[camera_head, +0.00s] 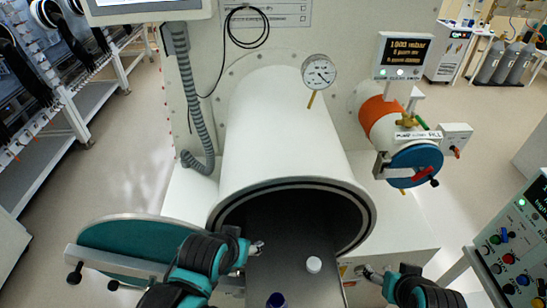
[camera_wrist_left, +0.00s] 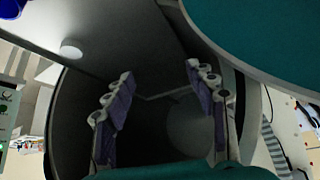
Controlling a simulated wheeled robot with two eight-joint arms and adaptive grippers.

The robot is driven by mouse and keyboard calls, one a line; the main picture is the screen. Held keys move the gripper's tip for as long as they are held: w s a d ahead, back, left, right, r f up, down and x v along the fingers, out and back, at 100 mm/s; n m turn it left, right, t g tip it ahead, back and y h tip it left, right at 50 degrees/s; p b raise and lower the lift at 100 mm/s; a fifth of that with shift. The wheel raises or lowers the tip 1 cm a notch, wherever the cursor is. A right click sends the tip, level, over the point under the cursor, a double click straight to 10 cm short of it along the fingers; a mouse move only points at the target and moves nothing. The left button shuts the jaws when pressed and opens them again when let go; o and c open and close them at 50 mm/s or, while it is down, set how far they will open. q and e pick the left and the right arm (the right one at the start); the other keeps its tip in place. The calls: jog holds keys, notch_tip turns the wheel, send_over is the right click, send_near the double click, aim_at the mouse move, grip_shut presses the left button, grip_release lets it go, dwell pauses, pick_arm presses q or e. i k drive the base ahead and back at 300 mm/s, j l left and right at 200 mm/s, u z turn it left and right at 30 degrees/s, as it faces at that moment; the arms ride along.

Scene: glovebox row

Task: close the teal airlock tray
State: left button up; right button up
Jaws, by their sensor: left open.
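The large white airlock (camera_head: 285,120) stands with its round mouth open toward me. Its teal door (camera_head: 130,240) is swung out to the left; a teal disc, the door (camera_wrist_left: 270,40), also fills the upper right of the left wrist view. The grey tray (camera_head: 290,268) sticks out of the mouth; it also shows in the left wrist view (camera_wrist_left: 110,20). My left gripper (camera_head: 257,246) is at the tray's left side by the mouth. In the left wrist view it (camera_wrist_left: 158,72) is open and empty. My right gripper (camera_head: 368,273) is right of the tray, its jaws unclear.
A white-capped item (camera_head: 314,264) and a blue-topped item (camera_head: 276,299) are on the tray. A smaller airlock with a blue door (camera_head: 415,165) is at the right. A control panel (camera_head: 515,240) stands at the lower right. A gauge (camera_head: 318,71) is above the large airlock.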

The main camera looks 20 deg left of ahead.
aim_at(292, 224)
jog(key=k, duration=0.95)
